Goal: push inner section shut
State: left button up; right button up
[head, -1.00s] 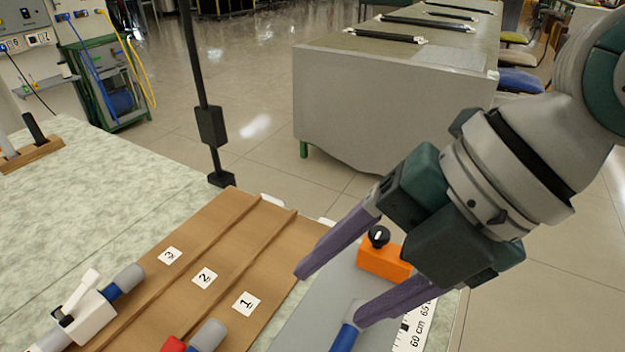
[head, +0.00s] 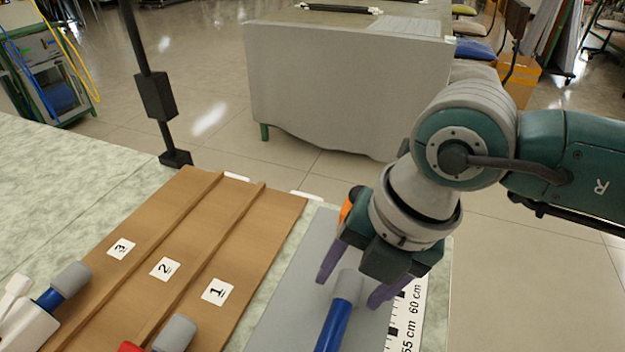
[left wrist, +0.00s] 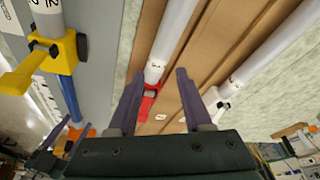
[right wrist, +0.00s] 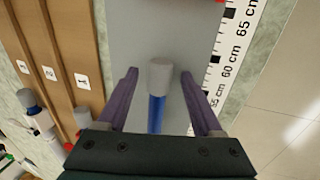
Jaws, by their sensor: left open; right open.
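In the head view a rod with a blue inner section (head: 333,326) and grey end cap (head: 347,286) lies over the grey strip (head: 290,290). My right gripper (head: 350,291) is open, its purple fingers on either side of the cap. In the right wrist view the cap (right wrist: 160,75) sits between the fingers, apart from both. In the left wrist view this rod shows a yellow clamp (left wrist: 62,55) above its blue section (left wrist: 69,96). My left gripper (left wrist: 158,75) is open, in front of another rod with a red clamp (left wrist: 150,97); contact there cannot be told.
Brown board (head: 225,250) with lanes labelled 1, 2 and 3 lies left of the strip, holding red-clamped and white-clamped rods. A ruler (head: 408,315) runs along the strip's right side. An orange block (head: 346,209) is mostly hidden behind my right gripper. A black pole stands behind the board.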

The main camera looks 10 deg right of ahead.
grip_shut()
dwell(0.6)
dwell(0.8)
